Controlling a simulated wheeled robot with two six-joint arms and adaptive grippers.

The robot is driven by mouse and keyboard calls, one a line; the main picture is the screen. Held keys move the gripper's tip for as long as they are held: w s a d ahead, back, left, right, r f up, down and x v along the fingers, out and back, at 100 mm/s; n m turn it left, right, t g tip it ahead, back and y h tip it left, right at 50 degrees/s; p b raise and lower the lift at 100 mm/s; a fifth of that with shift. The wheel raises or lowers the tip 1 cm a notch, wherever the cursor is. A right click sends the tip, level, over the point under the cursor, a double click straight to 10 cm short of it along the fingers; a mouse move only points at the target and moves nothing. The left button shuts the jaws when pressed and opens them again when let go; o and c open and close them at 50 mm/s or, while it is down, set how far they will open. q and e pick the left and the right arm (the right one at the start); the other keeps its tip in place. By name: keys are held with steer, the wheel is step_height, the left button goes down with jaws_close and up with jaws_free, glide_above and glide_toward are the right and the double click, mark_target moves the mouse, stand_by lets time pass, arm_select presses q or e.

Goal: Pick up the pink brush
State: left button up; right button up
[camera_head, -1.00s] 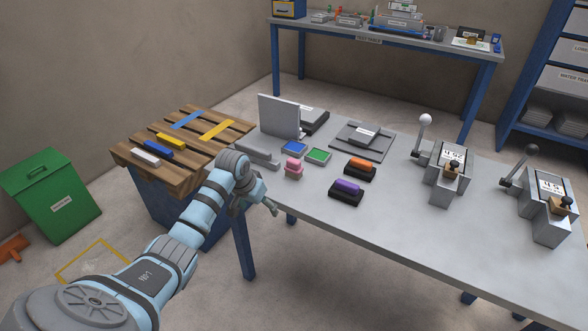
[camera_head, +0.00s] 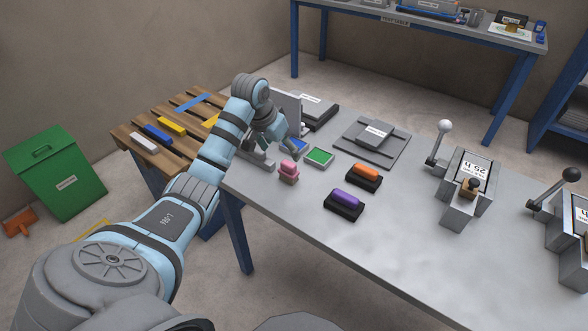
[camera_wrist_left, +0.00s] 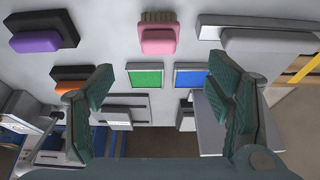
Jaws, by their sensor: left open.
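The pink brush (camera_head: 288,171) stands on the grey table near its left front edge. In the left wrist view the pink brush (camera_wrist_left: 157,36) is at the top middle, its tan bristles at the top edge. My left gripper (camera_head: 294,153) is above the table, just behind the brush near the blue pad. In the left wrist view its two dark green fingers (camera_wrist_left: 165,92) are spread wide with nothing between them, and the brush lies beyond the fingertips, apart from them. My right gripper is not in view.
A green pad (camera_head: 319,157) and blue pad (camera_head: 296,146) lie behind the brush. Orange (camera_head: 364,175) and purple (camera_head: 345,201) blocks on black bases sit to the right. A grey upright plate (camera_head: 288,108) stands behind my left gripper.

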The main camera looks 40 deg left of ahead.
mark_target(286, 165)
arm_select(q)
steer(key=x, duration=0.3)
steer(key=b+x, duration=0.1)
steer(key=x, duration=0.1)
steer(key=shift+s+f, duration=0.3)
steer(key=shift+f, duration=0.05)
steer(key=b+x, duration=0.1)
steer(key=x, duration=0.4)
steer(key=shift+s+d+b, duration=0.1)
steer(key=shift+b, duration=0.25)
steer(key=shift+f, duration=0.4)
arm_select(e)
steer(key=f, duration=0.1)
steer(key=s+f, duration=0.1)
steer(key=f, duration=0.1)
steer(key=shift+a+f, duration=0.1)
arm_select(q)
steer(key=shift+r, duration=0.1)
steer(key=shift+c, duration=0.5)
steer(key=c, duration=1.2)
steer(key=shift+r, duration=0.1)
step_height(286, 165, up, 20)
steer(key=p, duration=0.3)
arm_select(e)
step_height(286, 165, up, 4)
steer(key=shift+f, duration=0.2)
